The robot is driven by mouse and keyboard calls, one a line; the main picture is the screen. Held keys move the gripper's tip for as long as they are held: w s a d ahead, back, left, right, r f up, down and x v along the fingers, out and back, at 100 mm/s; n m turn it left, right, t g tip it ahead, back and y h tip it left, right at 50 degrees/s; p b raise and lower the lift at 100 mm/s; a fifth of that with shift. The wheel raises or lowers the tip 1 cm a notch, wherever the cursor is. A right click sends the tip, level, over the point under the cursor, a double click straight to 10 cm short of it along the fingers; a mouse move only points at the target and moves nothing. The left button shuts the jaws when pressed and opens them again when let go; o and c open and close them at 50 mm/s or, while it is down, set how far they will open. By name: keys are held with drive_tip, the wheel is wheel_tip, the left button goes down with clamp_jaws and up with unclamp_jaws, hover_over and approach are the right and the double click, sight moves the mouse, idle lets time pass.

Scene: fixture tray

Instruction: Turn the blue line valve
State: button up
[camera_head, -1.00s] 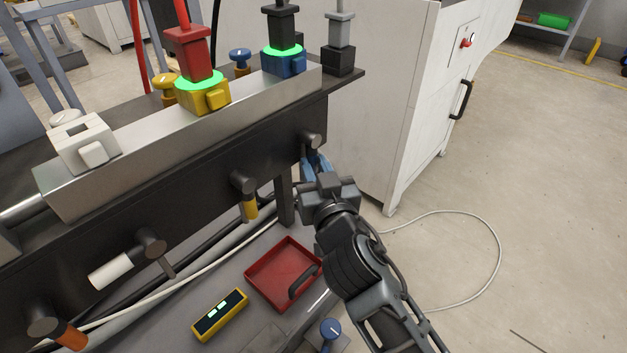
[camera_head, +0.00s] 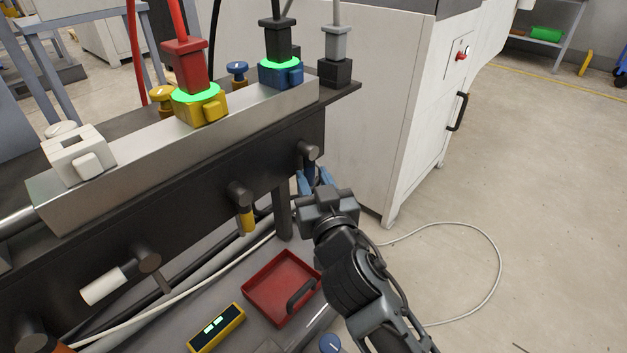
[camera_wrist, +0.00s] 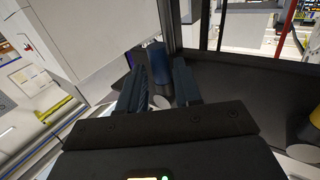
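The blue line valve has a round pivot (camera_head: 308,149) at the right end of the black panel's front. Its blue handle (camera_wrist: 157,60) shows in the wrist view as an upright cylinder, with a pale round end below it. My gripper (camera_head: 313,180) is at this handle in the head view, below the pivot. In the wrist view my gripper (camera_wrist: 160,78) is open, one finger on each side of the handle, with gaps visible. The wrist partly hides the handle in the head view, and contact cannot be told.
Other valves with yellow (camera_head: 246,218), white (camera_head: 103,286) and orange grips line the panel to the left. A red tray (camera_head: 270,285) and a yellow meter (camera_head: 216,328) lie below. A white cabinet (camera_head: 375,120) stands close on the right. A white cable (camera_head: 497,270) loops on the floor.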

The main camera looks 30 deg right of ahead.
drive_tip(key=v, duration=0.7)
drive_tip(key=shift+s, duration=0.35)
drive_tip(key=shift+a, duration=0.1)
drive_tip(key=s+a+f+n+g+y, duration=0.1)
drive_tip(key=s+f+y, duration=0.15)
drive_tip(key=s, duration=0.55)
drive_tip(key=s+a+f+n+g+y, duration=0.15)
drive_tip(key=s+f, duration=0.25)
drive_tip(key=s, duration=0.5)
drive_tip(key=s+d+r+y, duration=0.1)
drive_tip(key=s+r, duration=0.1)
drive_tip(key=s, duration=0.6)
drive_tip(key=s+d+r, duration=0.1)
drive_tip(key=s+r, duration=0.1)
drive_tip(key=s, duration=0.6)
wheel_tip(320, 180, up, 26)
drive_tip(key=p, duration=2.4)
drive_tip(key=shift+s+a+f, duration=0.2)
drive_tip(key=shift+s, duration=0.1)
